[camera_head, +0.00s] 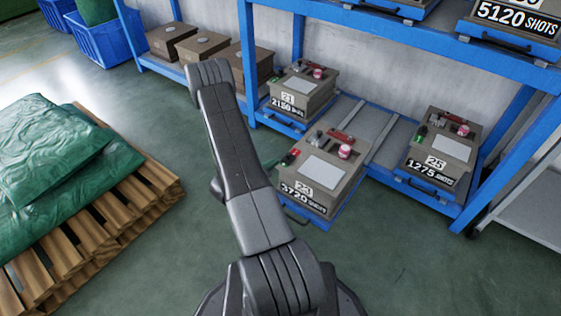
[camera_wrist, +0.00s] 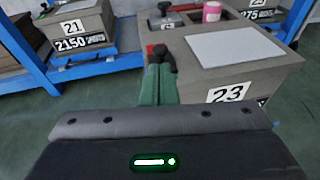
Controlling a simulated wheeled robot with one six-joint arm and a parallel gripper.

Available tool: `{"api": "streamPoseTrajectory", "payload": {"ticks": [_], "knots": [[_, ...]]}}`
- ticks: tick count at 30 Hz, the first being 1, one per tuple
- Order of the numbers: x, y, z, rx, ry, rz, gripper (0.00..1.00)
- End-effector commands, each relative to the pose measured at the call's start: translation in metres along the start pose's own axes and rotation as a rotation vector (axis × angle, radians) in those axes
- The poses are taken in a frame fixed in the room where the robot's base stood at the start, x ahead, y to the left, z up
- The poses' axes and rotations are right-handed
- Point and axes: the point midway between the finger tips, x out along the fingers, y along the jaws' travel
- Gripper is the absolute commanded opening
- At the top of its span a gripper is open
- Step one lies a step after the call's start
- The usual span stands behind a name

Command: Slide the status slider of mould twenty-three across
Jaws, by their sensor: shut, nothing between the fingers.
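Mould twenty-three (camera_head: 316,185) is a grey-brown box on the lower shelf, with a blank white plate on top and a label reading 23. Its status slider (camera_head: 295,152) is at the top left edge, showing red. In the wrist view the slider (camera_wrist: 151,49) shows a little red beside a dark knob. My gripper (camera_wrist: 160,72) has green fingers, pressed together and empty, with their tips at the slider and overlapping it in the picture. Contact cannot be told. The fingers hide part of the slider. In the head view I cannot make out my gripper clearly.
Mould 21 (camera_head: 303,93) stands behind to the left and mould 25 (camera_head: 441,148) to the right on the blue rack (camera_head: 462,213). A pink-capped pot (camera_head: 345,151) and a red-handled part (camera_head: 340,135) sit on mould twenty-three. A wooden pallet (camera_head: 112,212) lies left.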

Motion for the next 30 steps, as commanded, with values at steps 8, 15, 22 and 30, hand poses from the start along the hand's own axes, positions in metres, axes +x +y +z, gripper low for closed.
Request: {"api": "streamPoseTrajectory", "payload": {"ticks": [8, 15, 22, 30], "knots": [[0.037, -0.001, -0.002, 0.002, 0.001, -0.003, 0.00], [0.045, -0.001, 0.000, -0.001, 0.001, -0.001, 0.00], [0.045, 0.000, 0.000, -0.001, 0.000, 0.000, 0.00], [0.068, 0.003, 0.003, 0.005, 0.000, -0.004, 0.00]]}}
